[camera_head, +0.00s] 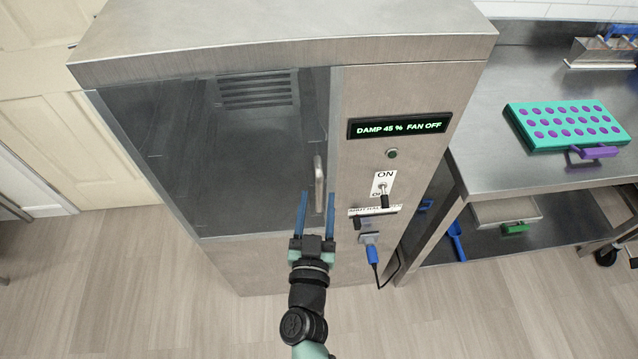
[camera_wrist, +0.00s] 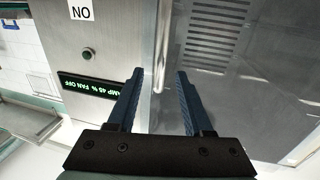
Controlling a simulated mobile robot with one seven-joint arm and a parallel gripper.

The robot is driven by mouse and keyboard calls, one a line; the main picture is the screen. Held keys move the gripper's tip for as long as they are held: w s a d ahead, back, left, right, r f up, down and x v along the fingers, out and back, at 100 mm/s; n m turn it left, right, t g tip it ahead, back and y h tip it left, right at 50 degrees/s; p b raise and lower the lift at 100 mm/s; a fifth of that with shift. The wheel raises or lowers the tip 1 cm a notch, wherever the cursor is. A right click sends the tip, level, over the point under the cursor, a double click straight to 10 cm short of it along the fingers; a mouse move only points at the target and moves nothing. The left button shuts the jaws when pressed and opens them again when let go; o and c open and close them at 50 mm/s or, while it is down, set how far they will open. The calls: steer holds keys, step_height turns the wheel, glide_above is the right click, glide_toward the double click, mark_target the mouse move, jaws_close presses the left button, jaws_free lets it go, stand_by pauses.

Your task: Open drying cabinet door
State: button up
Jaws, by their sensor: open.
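The drying cabinet (camera_head: 280,48) is a tall metal box with a dark glass door (camera_head: 250,150) on its left front. The door looks shut. A vertical metal handle (camera_head: 319,184) stands on the door's right edge. My gripper (camera_head: 317,197) is open, with its two blue fingers pointing at the door near the lower part of the handle. In the wrist view the handle (camera_wrist: 161,50) runs up between the two fingers (camera_wrist: 157,75). I cannot tell whether a finger touches it. Nothing is held.
The cabinet's right panel has a display (camera_head: 398,126) reading "DAMP 45 % FAN OFF", a green button (camera_head: 392,153), an ON switch (camera_head: 383,186) and a blue plug (camera_head: 371,254) with a cable. A steel table (camera_head: 490,165) with a teal mould (camera_head: 567,125) stands at right. Floor at left is clear.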

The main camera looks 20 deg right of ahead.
mark_target(318, 189)
steer(key=shift+b+x, duration=0.3)
steer(key=shift+x, duration=2)
jaws_close()
